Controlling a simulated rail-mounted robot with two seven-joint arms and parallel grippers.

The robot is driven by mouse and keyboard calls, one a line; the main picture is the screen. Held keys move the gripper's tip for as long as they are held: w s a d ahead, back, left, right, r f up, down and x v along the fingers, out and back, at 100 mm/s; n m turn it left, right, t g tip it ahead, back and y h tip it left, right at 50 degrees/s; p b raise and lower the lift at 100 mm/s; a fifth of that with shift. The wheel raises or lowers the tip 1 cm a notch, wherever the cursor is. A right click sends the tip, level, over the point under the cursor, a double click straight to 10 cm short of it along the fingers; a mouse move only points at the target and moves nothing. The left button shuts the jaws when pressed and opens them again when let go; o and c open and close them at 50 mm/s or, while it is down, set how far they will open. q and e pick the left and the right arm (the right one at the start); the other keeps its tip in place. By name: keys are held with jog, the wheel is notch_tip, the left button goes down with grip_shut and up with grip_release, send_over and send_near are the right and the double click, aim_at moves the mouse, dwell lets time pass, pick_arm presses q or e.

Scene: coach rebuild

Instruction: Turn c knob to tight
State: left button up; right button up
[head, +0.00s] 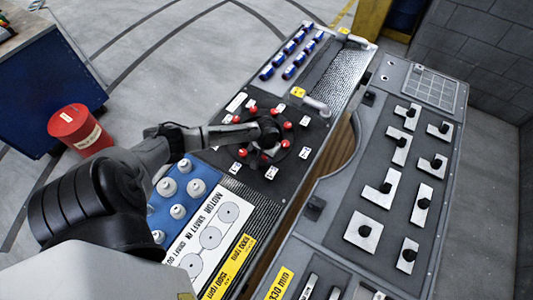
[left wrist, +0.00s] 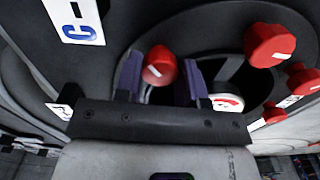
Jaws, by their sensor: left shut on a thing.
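A black panel (head: 228,160) carries a ring of red knobs with white label cards, seen in the head view. My left gripper (head: 268,150) reaches in from the left over the middle of this ring and hides part of it. In the left wrist view my left gripper (left wrist: 160,82) has its two dark purple finger pads on either side of a red knob, the c knob (left wrist: 160,64), and is shut on it. The knob's face bears a short white mark. A white card with a blue C (left wrist: 76,22) lies beside it, at upper left. My right gripper is not in view.
Other red knobs (left wrist: 268,45) stand close to the right of the fingers. Blue-and-white cylinders (head: 290,50) line the bench's far end. White knobbed pieces (head: 178,187) stand on a blue area at the near left. A grey panel (head: 345,190) with metal plates lies right. A red bucket (head: 80,130) stands left.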

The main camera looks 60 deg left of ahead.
pick_arm(q)
jog(key=shift+r+m+p, duration=0.2)
jog(key=shift+m+p, duration=0.7)
jog(key=shift+m, duration=0.3)
jog(key=shift+m+p, duration=0.45)
jog(key=shift+m, duration=0.45)
jog(key=m+p, duration=0.1)
jog(key=m, duration=0.3)
jog(key=shift+f+m, duration=0.15)
jog(key=shift+m, duration=0.15)
jog(key=m, duration=0.4)
jog(key=shift+m, duration=2.3)
jog(key=o, duration=0.9)
